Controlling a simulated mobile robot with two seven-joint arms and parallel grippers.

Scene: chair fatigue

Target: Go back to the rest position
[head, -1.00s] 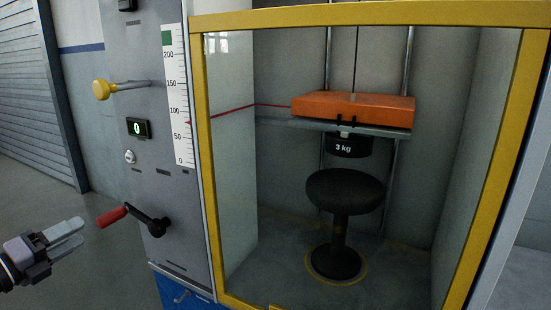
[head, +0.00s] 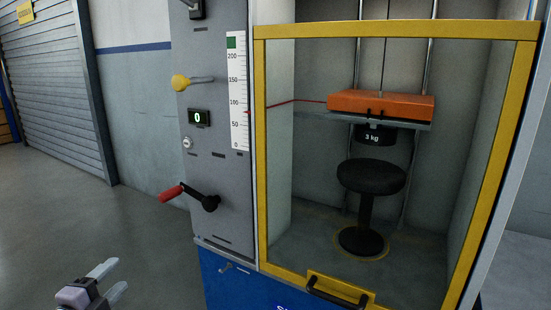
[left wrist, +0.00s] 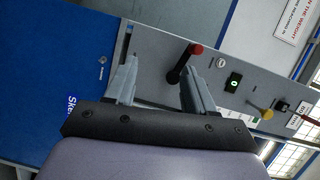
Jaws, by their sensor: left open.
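My left gripper (head: 110,281) is at the bottom left of the head view, open and empty, apart from the machine. In the left wrist view its two fingers (left wrist: 157,85) are spread with nothing between them. The chair test machine has a grey panel (head: 215,180) with a red-handled crank (head: 190,197), a yellow knob (head: 180,82) and a display (head: 199,117) reading 0. The crank also shows in the left wrist view (left wrist: 183,65), beyond the fingers. My right gripper is not in view.
A yellow-framed clear door (head: 262,150) stands shut in front of a black stool (head: 371,178). An orange block (head: 380,103) and a 3 kg weight (head: 375,136) hang above the stool. Open floor (head: 90,220) lies at the left.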

